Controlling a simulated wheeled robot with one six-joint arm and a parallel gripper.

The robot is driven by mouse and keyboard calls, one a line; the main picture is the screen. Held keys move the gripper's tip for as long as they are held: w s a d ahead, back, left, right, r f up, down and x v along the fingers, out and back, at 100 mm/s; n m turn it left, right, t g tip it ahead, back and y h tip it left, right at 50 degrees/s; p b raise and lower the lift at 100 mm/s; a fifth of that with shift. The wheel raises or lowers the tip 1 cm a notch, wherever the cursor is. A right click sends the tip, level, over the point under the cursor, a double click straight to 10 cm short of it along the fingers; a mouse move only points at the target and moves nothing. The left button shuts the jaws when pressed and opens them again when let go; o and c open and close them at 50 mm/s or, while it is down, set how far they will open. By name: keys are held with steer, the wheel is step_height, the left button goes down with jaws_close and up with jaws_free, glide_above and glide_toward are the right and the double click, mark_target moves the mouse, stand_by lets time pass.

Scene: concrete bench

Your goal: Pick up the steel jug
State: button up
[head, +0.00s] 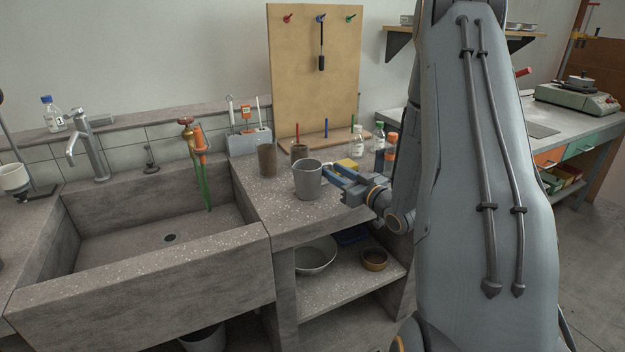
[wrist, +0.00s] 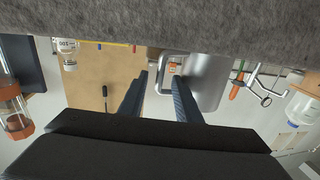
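The steel jug (head: 307,180) stands upright on the concrete bench, right of the sink. My gripper (head: 334,173) is just right of it, level with its side, with its blue fingers pointing at it. In the wrist view, which is upside down, the jug (wrist: 208,78) hangs from the top and its handle shows between my spread fingertips (wrist: 157,73). The fingers are apart with a gap on the left; the right finger overlaps the jug's outline. I cannot tell whether either finger touches the handle. The handle is mostly hidden in the head view.
A brown cup (head: 267,160) and another cup (head: 299,153) stand behind the jug. Bottles (head: 379,138) and a yellow sponge (head: 347,163) are behind my gripper. The sink (head: 150,225) is to the left. A bowl (head: 316,256) sits on the shelf below.

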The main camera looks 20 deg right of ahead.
steer(key=shift+x, duration=1.05)
jaws_close()
steer(key=shift+r, duration=0.1)
